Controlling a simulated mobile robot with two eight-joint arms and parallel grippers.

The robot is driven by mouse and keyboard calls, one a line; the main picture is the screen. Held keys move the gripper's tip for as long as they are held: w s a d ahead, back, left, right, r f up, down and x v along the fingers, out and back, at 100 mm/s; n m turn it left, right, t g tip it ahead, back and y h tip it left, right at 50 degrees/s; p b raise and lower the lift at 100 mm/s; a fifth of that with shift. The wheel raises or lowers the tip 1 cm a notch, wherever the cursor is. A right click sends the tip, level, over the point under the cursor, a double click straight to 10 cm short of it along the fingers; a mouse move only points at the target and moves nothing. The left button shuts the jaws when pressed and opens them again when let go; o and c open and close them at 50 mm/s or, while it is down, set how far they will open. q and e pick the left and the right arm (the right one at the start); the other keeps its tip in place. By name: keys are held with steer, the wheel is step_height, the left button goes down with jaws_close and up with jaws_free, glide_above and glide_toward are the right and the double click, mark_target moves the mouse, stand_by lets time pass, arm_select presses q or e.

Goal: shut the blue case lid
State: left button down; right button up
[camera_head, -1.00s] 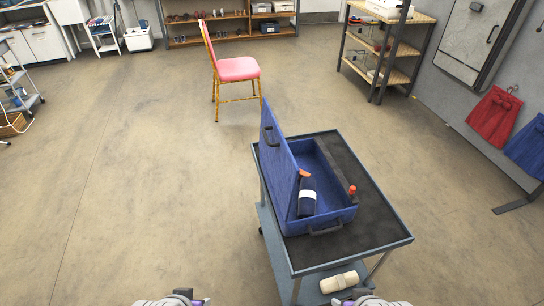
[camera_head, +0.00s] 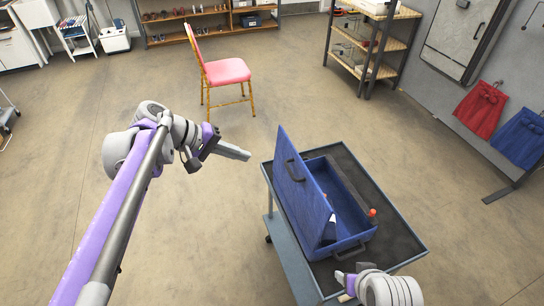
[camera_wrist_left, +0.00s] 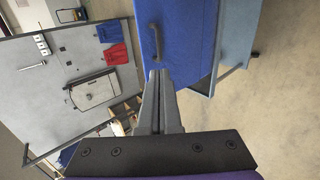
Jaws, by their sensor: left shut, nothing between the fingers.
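The blue case (camera_head: 345,235) stands on a dark-topped cart. Its lid (camera_head: 300,200) is open, standing steeply up and leaning a little left, with a dark handle (camera_head: 294,170) on its outer face. My left gripper (camera_head: 247,154) is shut and empty, left of the lid and apart from it, pointing toward it. In the left wrist view the shut fingers (camera_wrist_left: 159,76) point at the blue lid (camera_wrist_left: 190,50) near its handle (camera_wrist_left: 156,42). My right gripper (camera_head: 342,277) is low at the cart's near edge; its jaw opening is unclear.
The cart (camera_head: 405,240) has a raised rim and bare top right of the case. An orange-topped item (camera_head: 372,212) shows at the case's right side. A pink chair (camera_head: 226,71) stands behind on the floor. Open floor lies left of the cart. Shelving (camera_head: 362,68) stands farther back.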

mark_target(289, 171)
arm_select(q)
steer(key=x, duration=1.4)
steer(key=shift+s+d, duration=0.1)
steer(key=shift+s, duration=0.05)
steer(key=shift+d+r, duration=0.1)
